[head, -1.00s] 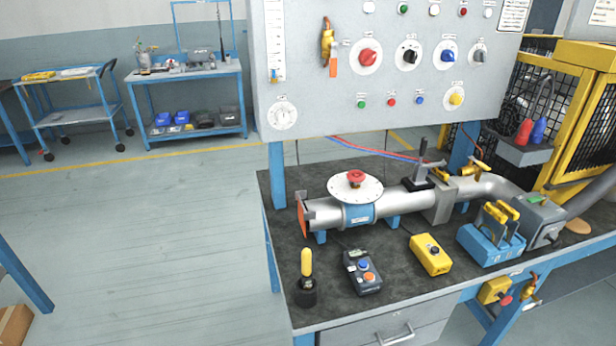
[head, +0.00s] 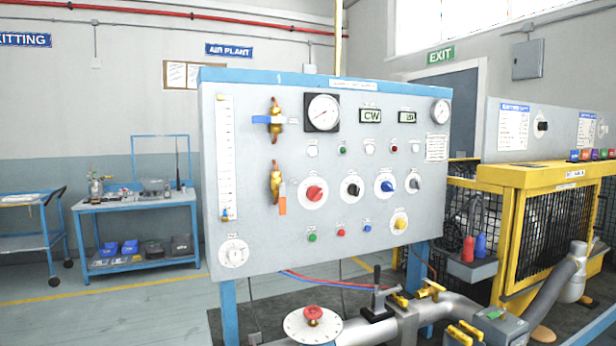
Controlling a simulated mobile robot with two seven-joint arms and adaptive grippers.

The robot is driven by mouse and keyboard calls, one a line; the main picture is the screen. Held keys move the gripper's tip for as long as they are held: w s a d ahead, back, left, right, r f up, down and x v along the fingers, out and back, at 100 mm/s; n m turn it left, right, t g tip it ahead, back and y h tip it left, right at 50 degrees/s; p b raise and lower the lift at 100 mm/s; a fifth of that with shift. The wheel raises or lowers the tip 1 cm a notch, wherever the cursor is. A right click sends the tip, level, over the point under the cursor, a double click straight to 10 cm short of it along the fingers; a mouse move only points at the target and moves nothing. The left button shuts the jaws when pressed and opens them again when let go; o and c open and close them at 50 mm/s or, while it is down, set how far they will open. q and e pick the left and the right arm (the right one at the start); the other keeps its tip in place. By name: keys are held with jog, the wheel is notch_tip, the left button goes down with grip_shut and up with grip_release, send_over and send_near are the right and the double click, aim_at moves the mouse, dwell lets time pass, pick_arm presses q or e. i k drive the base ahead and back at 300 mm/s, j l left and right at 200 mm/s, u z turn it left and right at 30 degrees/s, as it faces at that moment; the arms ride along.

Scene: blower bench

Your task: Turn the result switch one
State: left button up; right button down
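A yellow knob (head: 400,222) sits below the row, and a white dial (head: 233,252) is at the lower left. The labels are too small to read, so I cannot tell which is the result switch. Neither of my grippers shows in the head view.
A pipe (head: 370,331) with a red-knobbed white disc (head: 313,323) lies below the panel. A yellow cage (head: 535,180) stands at right. Open floor lies at left.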

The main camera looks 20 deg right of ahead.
aim_at(542, 126)
jog(key=z, duration=2.05)
jog(key=i+l+u, duration=0.15)
jog(key=l, duration=0.2)
jog(key=i+l+u, duration=0.2)
jog(key=l, duration=0.15)
jog(key=i+l+u, duration=0.15)
jog(key=l, duration=0.25)
jog(key=l+u, duration=0.2)
jog(key=l, duration=0.2)
jog(key=i+z, duration=0.15)
jog(key=z, duration=0.45)
